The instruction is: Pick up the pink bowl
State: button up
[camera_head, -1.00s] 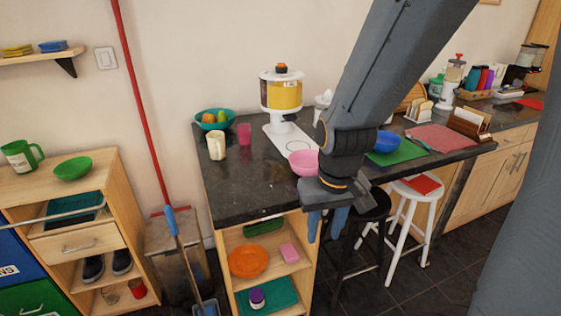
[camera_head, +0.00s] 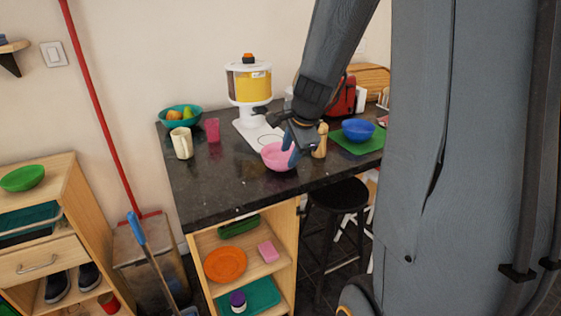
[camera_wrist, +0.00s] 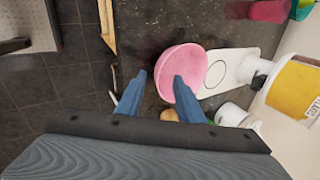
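In the wrist view the pink bowl (camera_wrist: 177,66) lies just beyond my fingertips. My gripper (camera_head: 290,158) is at the bowl's right side in the head view. In the wrist view my gripper (camera_wrist: 160,82) has its two blue fingers apart, with the bowl's near rim between or just ahead of the tips. I cannot tell whether the fingers touch it. Nothing is held.
The dispenser (camera_head: 248,95) stands close behind the bowl. A wooden pepper mill (camera_head: 320,142) stands close to its right, then a blue bowl (camera_head: 358,130) on a green mat. A pink cup (camera_head: 212,130), a cream mug (camera_head: 181,143) and a teal fruit bowl (camera_head: 180,117) stand left. Counter (camera_head: 222,187) is clear front left.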

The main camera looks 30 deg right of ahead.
jog(key=x, duration=0.3)
jog(key=b+x, duration=0.1)
jog(key=x, duration=0.2)
jog(key=shift+d+f+b, duration=0.2)
jog(key=shift+d+b, duration=0.05)
jog(key=shift+b, duration=0.05)
grip_shut()
